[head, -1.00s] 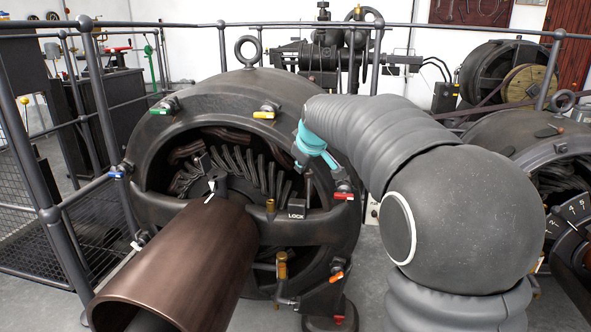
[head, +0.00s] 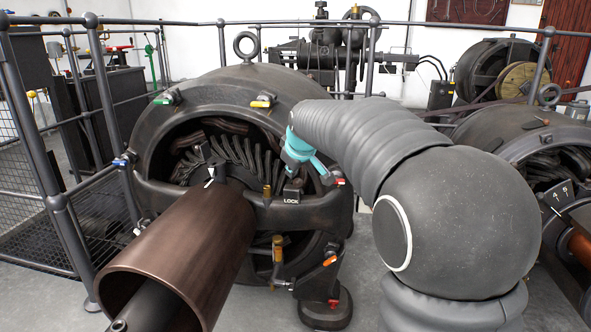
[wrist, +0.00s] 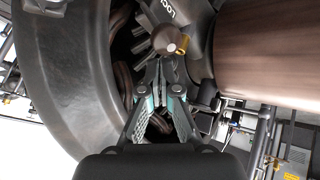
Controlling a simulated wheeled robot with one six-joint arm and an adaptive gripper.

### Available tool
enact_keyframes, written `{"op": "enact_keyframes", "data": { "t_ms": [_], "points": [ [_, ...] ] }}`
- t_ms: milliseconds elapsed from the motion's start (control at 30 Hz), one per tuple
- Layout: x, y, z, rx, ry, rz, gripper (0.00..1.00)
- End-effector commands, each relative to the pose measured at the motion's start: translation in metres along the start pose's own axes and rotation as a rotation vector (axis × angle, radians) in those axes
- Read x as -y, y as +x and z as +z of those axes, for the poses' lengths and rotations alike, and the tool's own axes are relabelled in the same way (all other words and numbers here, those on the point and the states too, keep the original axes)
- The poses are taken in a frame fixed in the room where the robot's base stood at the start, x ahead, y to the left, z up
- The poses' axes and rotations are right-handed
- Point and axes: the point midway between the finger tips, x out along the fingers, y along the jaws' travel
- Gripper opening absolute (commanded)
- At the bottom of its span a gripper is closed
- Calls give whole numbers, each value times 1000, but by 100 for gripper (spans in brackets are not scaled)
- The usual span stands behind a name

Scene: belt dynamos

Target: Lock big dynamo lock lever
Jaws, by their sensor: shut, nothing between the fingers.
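The big dynamo (head: 190,100) stands left of centre in the head view, with its coils showing in the round opening. A dark block marked LOCK (head: 291,196) sits on its crossbar, right of the shaft cover. In the wrist view, the lock lever's round knob (wrist: 167,39) shows beside the LOCK lettering. My teal gripper (head: 292,176) is directly above the LOCK block in the head view and hides part of the lever. In the wrist view my gripper (wrist: 165,68) is shut and empty, its tips just below the knob. I cannot tell whether they touch it.
A large brown shaft cover (head: 185,255) juts forward from the dynamo. A brass fitting (head: 267,191) stands close left of the LOCK block. A red-handled lever (head: 340,181) is close to the right. Railings (head: 60,190) stand at left, and another dynamo (head: 530,140) at right.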

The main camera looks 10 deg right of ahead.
Motion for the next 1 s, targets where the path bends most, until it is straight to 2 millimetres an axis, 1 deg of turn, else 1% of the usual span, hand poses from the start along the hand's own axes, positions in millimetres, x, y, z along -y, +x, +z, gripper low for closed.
{"op": "enact_keyframes", "data": {
  "t_ms": [300,767,867,1000],
  "points": [
    [10,-9,2,-2,-1,-1,0],
    [10,-12,5,-2,2,1,0],
    [14,-17,9,-2,3,2,0],
    [21,-30,17,-1,5,4,0]
  ]
}}
